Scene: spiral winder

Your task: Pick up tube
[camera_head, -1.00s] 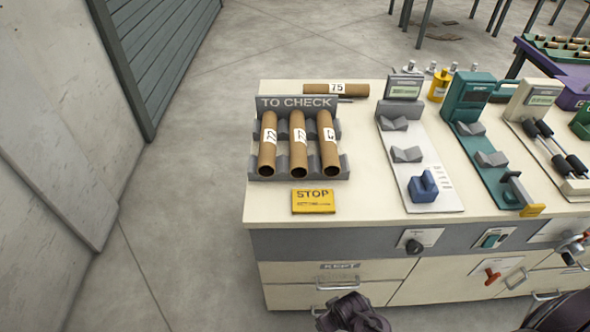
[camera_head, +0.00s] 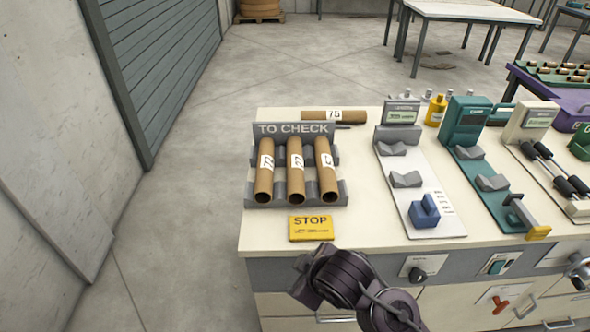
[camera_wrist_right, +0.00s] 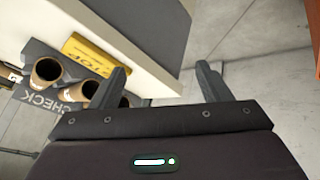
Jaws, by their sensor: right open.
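Three brown cardboard tubes with white labels lie side by side, sloping toward me, in the grey TO CHECK rack (camera_head: 292,129): a left tube (camera_head: 264,180), a middle tube (camera_head: 296,182) and a right tube (camera_head: 327,180). Another tube (camera_head: 318,115) lies crosswise behind the rack. My right gripper (camera_wrist_right: 161,80) is open and empty in the right wrist view. In the head view my dark right arm rises in front of the table edge. My left gripper is out of view.
A yellow STOP sign (camera_head: 311,228) lies in front of the rack on the cream table (camera_head: 370,232). Grey and teal measuring stands (camera_head: 405,180) fill the table to the right. Floor is open to the left, beside a wall.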

